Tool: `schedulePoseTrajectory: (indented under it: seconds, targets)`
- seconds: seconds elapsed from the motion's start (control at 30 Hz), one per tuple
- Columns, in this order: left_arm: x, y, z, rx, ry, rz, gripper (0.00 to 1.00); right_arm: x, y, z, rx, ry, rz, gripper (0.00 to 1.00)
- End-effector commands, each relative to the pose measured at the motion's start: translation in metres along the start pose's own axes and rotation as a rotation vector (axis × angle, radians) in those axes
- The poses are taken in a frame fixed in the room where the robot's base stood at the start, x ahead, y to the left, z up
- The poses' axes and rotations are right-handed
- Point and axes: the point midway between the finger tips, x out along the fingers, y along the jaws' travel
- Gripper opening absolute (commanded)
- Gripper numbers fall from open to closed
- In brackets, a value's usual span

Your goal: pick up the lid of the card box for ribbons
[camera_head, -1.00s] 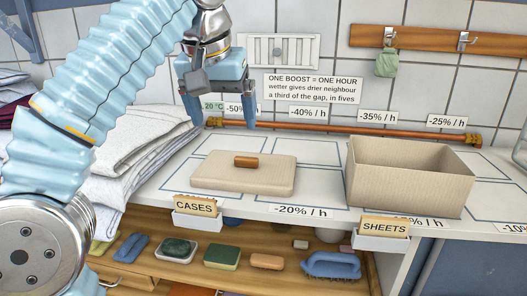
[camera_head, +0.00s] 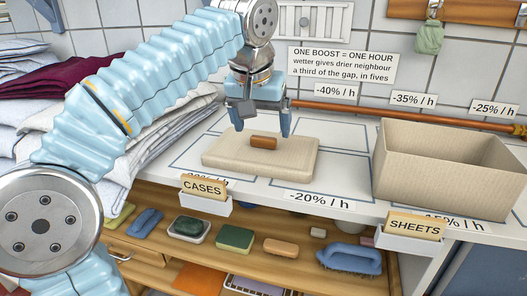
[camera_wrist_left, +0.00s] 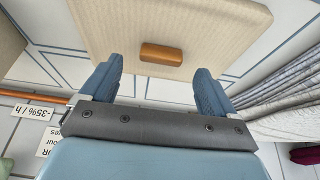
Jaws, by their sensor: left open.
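The lid (camera_head: 290,160) is a flat beige card slab with a brown handle (camera_head: 263,142) on top. It lies on the white counter, left of the open beige card box (camera_head: 440,180). My left gripper (camera_head: 262,128) is open and empty, just above the lid, with its blue fingers pointing down near the handle. In the left wrist view the lid (camera_wrist_left: 175,25) fills the top, and its handle (camera_wrist_left: 162,54) shows ahead of and between the fingers (camera_wrist_left: 160,85). I cannot see whether the fingers touch the lid. My right gripper is not in view.
A CASES card holder (camera_head: 205,205) and a SHEETS card holder (camera_head: 405,240) sit at the counter's front edge. Folded linens (camera_head: 120,150) are piled at left. A copper pipe (camera_head: 400,113) runs behind. Brushes and soaps fill the shelf (camera_head: 215,262) below.

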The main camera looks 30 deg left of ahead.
Motion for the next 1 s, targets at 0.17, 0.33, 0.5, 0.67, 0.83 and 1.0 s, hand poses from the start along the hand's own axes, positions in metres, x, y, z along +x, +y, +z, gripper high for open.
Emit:
schedulePoseTrajectory:
  seconds: [0.17,0.33,0.5,0.67,0.83,1.0]
  targets:
    - [0.028,-0.002,0.002,-0.001,-0.002,-0.001,0.89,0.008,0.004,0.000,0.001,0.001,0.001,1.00]
    - [0.032,-0.001,0.001,-0.001,-0.001,0.000,0.89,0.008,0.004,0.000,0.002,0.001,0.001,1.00]
    - [0.032,-0.001,0.001,-0.001,-0.001,0.000,0.82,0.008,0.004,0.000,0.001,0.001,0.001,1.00]
    - [0.032,-0.001,0.001,-0.001,-0.001,0.000,0.57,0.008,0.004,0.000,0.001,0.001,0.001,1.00]
    - [0.032,-0.001,0.001,-0.001,-0.001,0.000,0.31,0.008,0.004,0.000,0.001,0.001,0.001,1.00]
    - [0.032,-0.001,0.001,-0.001,-0.001,0.000,0.28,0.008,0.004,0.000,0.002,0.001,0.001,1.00]
